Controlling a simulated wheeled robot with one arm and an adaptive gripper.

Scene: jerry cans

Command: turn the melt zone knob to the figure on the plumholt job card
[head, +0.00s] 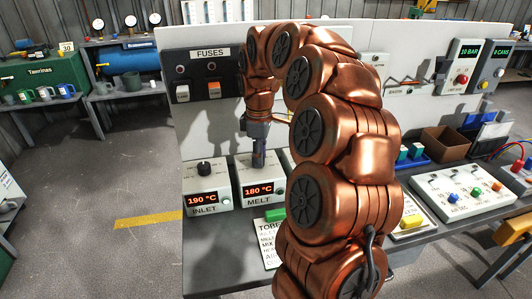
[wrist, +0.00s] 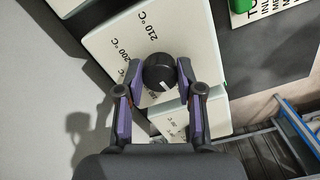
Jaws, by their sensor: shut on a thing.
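The melt zone unit (head: 258,182) is a pale box labelled MELT with a red display reading 180 °C. Its knob (wrist: 160,72) is black and round with a white mark, seen in the wrist view between my fingers. My gripper (head: 259,158) points down over the top of the unit and is shut on the knob; it also shows in the wrist view (wrist: 160,76). Figures printed around the knob include 200 °C and 210 °C; others are partly hidden. I see no card readable as Plumholt.
The INLET unit (head: 207,186), reading 190 °C, stands close to the left of the melt unit. A FUSES panel (head: 210,73) is on the wall behind. A switch box (head: 466,194) and a brown carton (head: 445,142) stand on the right of the bench.

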